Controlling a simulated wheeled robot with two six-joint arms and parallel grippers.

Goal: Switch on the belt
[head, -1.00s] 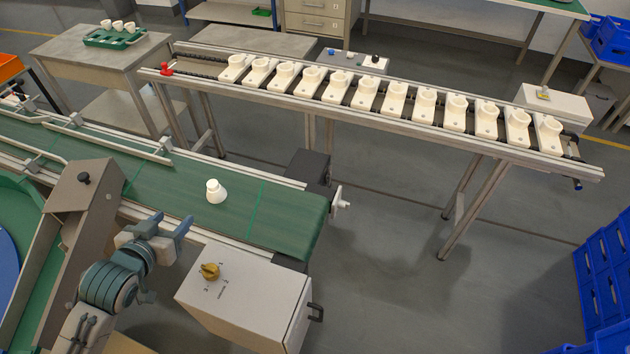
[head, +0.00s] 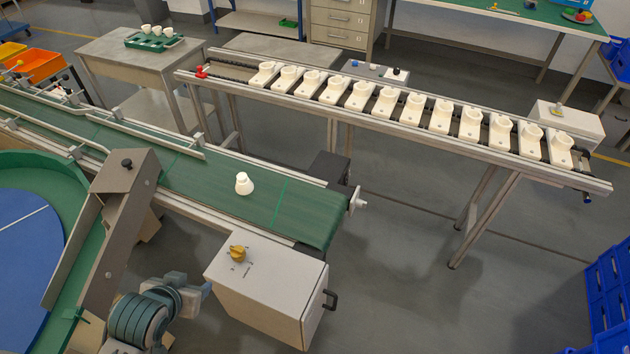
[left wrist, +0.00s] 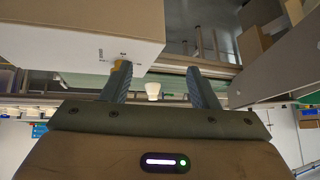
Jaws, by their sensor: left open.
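The yellow rotary knob (head: 237,253) sits on top of the white control box (head: 262,295) beside the green belt (head: 215,178). A little of the knob (left wrist: 121,64) shows by a fingertip in the left wrist view. A white bulb-shaped piece (head: 243,184) stands on the belt; it also shows between the fingers in the left wrist view (left wrist: 153,91). My left gripper (head: 200,292) is low at the left side of the box, apart from the knob. Its fingers (left wrist: 158,78) are open with nothing held. My right gripper is not in view.
A brown-grey chute (head: 120,215) stands left of the box, near my left arm. A rail table (head: 400,125) with several white holders runs behind the belt. Blue crates (head: 607,280) are at the right. The floor right of the box is clear.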

